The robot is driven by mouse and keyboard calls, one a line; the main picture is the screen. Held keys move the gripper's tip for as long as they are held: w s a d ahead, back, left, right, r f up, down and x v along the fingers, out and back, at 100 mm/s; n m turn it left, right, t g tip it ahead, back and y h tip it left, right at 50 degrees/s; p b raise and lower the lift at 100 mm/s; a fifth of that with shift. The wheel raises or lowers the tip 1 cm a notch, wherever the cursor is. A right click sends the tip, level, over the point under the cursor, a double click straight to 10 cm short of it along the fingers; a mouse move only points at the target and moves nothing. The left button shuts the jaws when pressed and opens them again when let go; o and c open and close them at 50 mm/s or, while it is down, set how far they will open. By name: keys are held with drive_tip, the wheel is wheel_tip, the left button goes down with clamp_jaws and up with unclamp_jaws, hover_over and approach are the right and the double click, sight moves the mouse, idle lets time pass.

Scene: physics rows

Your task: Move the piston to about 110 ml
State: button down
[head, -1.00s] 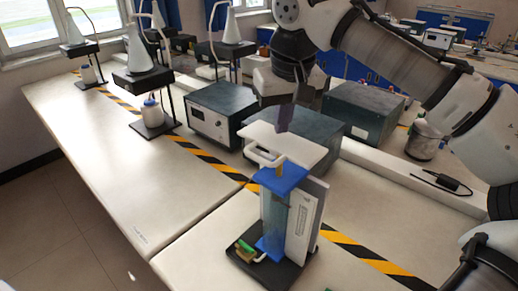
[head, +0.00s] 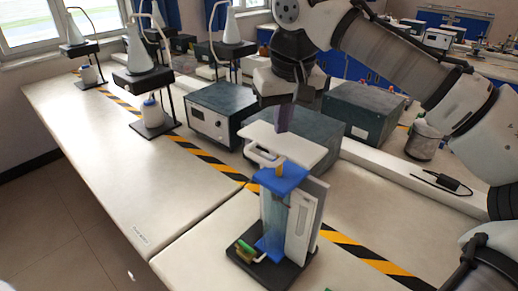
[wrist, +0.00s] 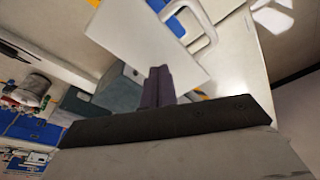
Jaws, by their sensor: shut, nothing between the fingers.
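The piston apparatus stands upright on the near bench, with a blue-framed clear cylinder (head: 275,218), a white scale panel (head: 303,215) and a dark base. The piston's white top plate (head: 300,146), with a loop handle (head: 262,154), sits above the blue cap (head: 281,178). The plate also shows in the wrist view (wrist: 150,45). My gripper (head: 284,130) is shut and empty, pointing down with its fingertips at or just above the plate's rear part. I cannot tell whether they touch. The scale marks are too small to read.
Dark instrument boxes (head: 212,112) stand behind the apparatus, and another box (head: 365,112) is at the right. Flask stands (head: 143,70) are at the back left. A cable with a black plug (head: 441,181) lies at right. The left bench front is clear.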

sight(282, 141)
drive_tip(key=shift+f, duration=0.15)
drive_tip(key=shift+f+b, duration=1.8)
drive_tip(key=shift+f, duration=1.2)
wheel_tip(282, 141, up, 5)
drive_tip(key=p, duration=0.5)
drive_tip(key=shift+r, duration=1)
